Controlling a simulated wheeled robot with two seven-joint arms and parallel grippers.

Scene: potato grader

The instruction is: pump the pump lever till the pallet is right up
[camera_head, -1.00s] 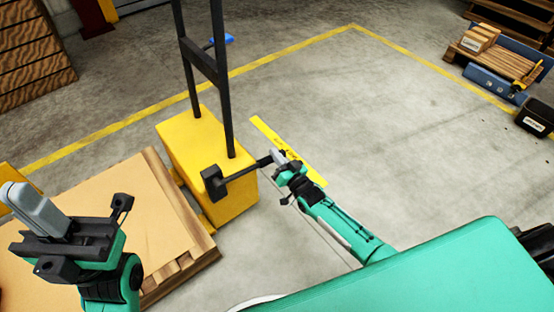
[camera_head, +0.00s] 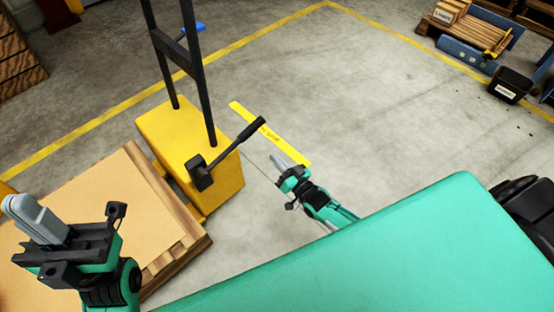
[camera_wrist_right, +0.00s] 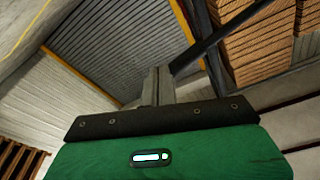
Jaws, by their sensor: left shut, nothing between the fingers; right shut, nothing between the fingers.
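The pump lever (camera_head: 236,142) is a black arm with a thicker grip at its end. It sticks out to the right and slants up from a black block on the yellow lift body (camera_head: 190,147). The pallet (camera_head: 172,250), with a flat tan load on top, is at the lower left beside the lift body; its height off the floor is hard to tell. My right gripper (camera_head: 284,161) is shut and empty, below and right of the lever's grip, apart from it. It also shows in the right wrist view (camera_wrist_right: 158,80). My left gripper (camera_head: 32,218) is shut and empty above the pallet load.
A black upright frame (camera_head: 182,55) with a blue handle behind stands on the lift body. A yellow strip (camera_head: 285,145) lies on the floor near my right gripper. The middle floor is clear.

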